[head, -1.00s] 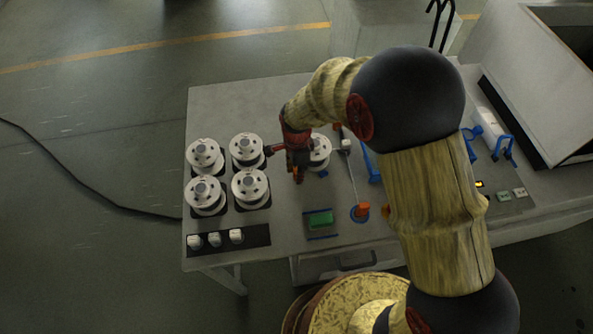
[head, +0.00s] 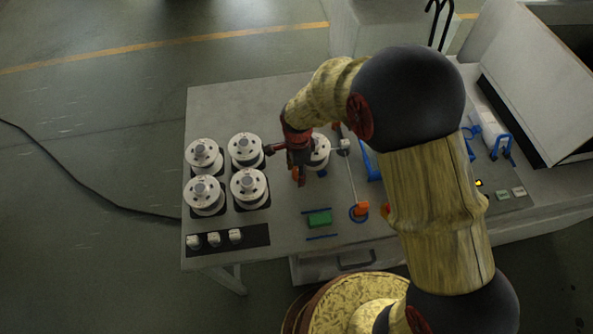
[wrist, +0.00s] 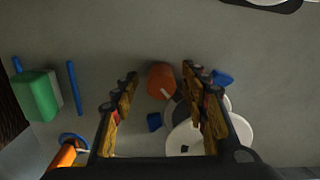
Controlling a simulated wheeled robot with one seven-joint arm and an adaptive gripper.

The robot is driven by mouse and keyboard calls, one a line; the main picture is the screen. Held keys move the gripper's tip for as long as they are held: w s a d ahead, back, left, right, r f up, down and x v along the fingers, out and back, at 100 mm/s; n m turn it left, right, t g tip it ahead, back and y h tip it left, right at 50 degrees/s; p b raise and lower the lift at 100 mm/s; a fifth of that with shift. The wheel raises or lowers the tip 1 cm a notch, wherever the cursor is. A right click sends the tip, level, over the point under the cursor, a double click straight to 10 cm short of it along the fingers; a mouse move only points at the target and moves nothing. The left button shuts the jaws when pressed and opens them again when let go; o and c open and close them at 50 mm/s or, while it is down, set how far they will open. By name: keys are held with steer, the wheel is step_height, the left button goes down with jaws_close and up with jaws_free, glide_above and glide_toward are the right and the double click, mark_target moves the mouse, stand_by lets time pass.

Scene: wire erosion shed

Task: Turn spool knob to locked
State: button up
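The orange spool knob (wrist: 160,78), a short cylinder with a white mark, stands beside a white spool (wrist: 195,136) in the wrist view. The mark points to the lower right, towards the spool. Blue pieces sit near the knob and the spool, one (wrist: 154,122) below the knob and one (wrist: 222,78) to its right. My gripper (wrist: 158,80) is open, one finger on each side of the knob, with a visible gap on both sides. In the head view my gripper (head: 301,178) is over the bench, just left of the spool (head: 319,152), and largely hides the knob.
Several white spools (head: 205,193) stand at the left of the bench. A green block (head: 320,218) lies between blue bars in front. An orange knob with a blue ring (head: 360,210) is to its right. My arm hides part of the bench's right half.

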mark_target(297, 171)
steer(key=shift+w+r, duration=0.15)
steer(key=shift+r, duration=0.25)
step_height(297, 171, up, 11)
steer(key=shift+r, duration=0.1)
stand_by(0.7)
